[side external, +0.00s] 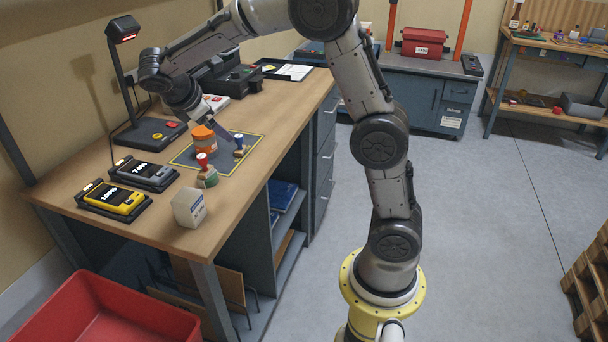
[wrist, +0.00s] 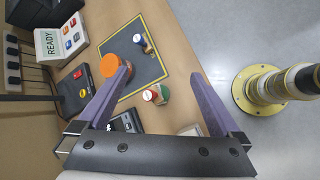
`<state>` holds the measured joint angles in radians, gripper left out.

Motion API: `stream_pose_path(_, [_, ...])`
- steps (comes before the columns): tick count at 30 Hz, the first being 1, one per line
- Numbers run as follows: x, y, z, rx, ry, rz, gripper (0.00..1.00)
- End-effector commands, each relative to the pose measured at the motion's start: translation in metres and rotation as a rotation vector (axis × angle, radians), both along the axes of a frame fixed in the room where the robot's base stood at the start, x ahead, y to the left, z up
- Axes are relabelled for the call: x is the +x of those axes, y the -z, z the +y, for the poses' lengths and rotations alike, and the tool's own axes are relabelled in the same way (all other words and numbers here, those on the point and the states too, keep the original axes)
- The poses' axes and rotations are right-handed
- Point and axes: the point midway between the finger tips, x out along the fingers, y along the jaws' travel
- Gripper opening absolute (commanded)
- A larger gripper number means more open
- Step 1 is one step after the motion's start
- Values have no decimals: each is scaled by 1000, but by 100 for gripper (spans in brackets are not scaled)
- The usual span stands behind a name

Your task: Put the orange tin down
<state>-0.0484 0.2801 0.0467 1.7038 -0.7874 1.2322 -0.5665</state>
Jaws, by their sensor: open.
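The orange tin (side external: 204,145) stands upright on the grey mat with a yellow border (side external: 184,160), near the mat's left part. In the wrist view, the tin (wrist: 108,65) shows its round orange lid, and my left-hand finger crosses part of it. My gripper (side external: 224,134) is open above the mat, its finger just right of the tin in the side view. In the wrist view, my gripper (wrist: 161,70) has its jaws wide apart with nothing held between them; the tin lies to the left of the gap. Whether a finger touches the tin cannot be told.
A green-based stamp with a red knob (side external: 206,172) stands at the mat's near edge. A blue-and-cream stamp (side external: 239,147) stands on the mat's right. A white box (side external: 189,207), two handheld devices (side external: 143,173) and a lamp (side external: 150,133) stand around. The mat's middle shows bare.

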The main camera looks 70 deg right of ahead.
Motion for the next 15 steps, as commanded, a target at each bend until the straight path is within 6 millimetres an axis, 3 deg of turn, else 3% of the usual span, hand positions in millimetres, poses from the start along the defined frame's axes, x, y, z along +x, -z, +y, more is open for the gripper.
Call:
stream_pose_path(1, [-21,-10,6,55,39,-63,100])
stream_pose_path(6, [-88,-23,33,260,192,-256,100])
stream_pose_path(15, [-195,-18,88,633,483,-566,100])
